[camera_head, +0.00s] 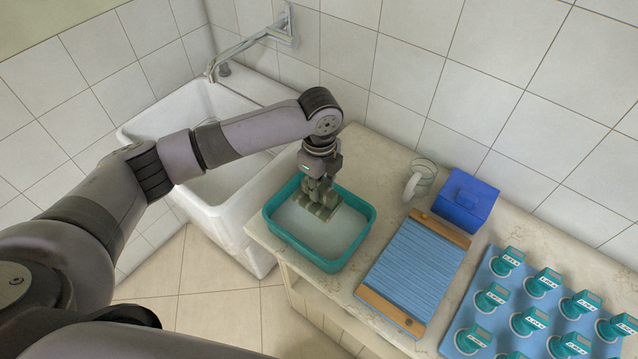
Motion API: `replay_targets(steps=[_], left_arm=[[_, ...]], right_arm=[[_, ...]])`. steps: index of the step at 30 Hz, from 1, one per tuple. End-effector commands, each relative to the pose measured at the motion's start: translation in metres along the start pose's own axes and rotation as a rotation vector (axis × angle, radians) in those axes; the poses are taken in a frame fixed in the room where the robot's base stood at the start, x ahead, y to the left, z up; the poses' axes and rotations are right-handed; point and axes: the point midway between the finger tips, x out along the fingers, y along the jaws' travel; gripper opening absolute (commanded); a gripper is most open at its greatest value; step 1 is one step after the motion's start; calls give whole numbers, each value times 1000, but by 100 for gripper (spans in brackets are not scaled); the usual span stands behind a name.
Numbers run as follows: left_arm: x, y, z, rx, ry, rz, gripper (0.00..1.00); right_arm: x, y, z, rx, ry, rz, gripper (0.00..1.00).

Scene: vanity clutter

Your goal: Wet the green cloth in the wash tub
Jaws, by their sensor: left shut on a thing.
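The wash tub (332,264) is a teal rectangular basin with pale liquid in it, on the counter right of the sink. My left gripper (318,189) points down into the tub, towards its back part. It is shut on the green cloth (323,209), a small grey-green folded piece that shows under and beside the fingers. The cloth is within the tub's rim, at or close to the liquid surface; I cannot tell how deep it sits. The fingers hide part of the cloth. My right gripper is not in view.
A white sink (225,215) with a metal tap (250,45) stands left of the counter. Right of the tub are a blue washboard (412,270) with wooden ends, a clear mug (420,180), a blue box (466,200) and a blue tray (480,285) of several teal-topped items.

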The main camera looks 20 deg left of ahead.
Motion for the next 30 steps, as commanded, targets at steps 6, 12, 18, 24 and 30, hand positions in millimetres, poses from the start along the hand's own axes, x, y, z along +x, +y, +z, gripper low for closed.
replay_targets(steps=[6, 12, 18, 24, 30], left_arm=[[10, 0, 0, 0, 2, 1, 0], [26, 0, -1, 1, 1, 1, 0], [42, 0, 0, 0, 1, 1, 0], [59, 0, 0, 0, 1, 1, 0], [75, 0, 0, 0, 1, 1, 0]], right_arm=[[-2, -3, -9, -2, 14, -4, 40], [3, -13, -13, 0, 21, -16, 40], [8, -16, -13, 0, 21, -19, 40], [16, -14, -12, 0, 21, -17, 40], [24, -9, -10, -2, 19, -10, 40]])
